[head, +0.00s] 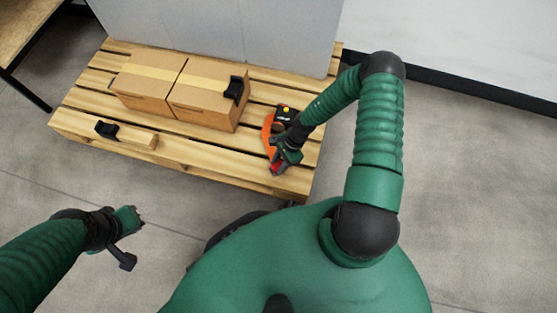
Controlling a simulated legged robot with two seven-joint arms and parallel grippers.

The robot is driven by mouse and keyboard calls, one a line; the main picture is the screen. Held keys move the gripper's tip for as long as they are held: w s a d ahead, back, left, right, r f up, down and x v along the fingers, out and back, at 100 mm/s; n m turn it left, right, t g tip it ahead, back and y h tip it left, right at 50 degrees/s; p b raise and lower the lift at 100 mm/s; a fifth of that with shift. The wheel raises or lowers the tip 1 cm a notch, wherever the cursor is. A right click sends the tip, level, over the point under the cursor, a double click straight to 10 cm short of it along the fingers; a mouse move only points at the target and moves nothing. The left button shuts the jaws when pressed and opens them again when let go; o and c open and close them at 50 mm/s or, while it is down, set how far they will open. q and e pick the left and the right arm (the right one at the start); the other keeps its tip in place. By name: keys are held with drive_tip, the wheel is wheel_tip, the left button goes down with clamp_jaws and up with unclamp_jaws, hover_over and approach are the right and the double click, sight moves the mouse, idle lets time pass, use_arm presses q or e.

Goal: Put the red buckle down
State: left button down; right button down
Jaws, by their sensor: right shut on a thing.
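The red buckle (277,169) shows as a small red piece at the fingertips of my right gripper (283,160). That gripper is shut on it, low over the right end of the wooden pallet (215,160). The fingers hide part of the buckle, and I cannot tell whether it touches the slats. My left gripper (138,217) is off the pallet, over the floor at the lower left. Its fingertips are too small to tell open from shut.
An orange curved item (267,132) with a black and yellow part lies beside my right gripper. Two cardboard boxes (178,92) stand on the pallet, with a black clip (234,89) on the right one. A small wooden block (135,140) with a black piece lies at front left.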

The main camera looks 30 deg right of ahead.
drive_tip(key=c, duration=1.1)
unclamp_jaws()
drive_tip(key=shift+o, duration=0.2)
drive_tip(key=shift+r, duration=0.1)
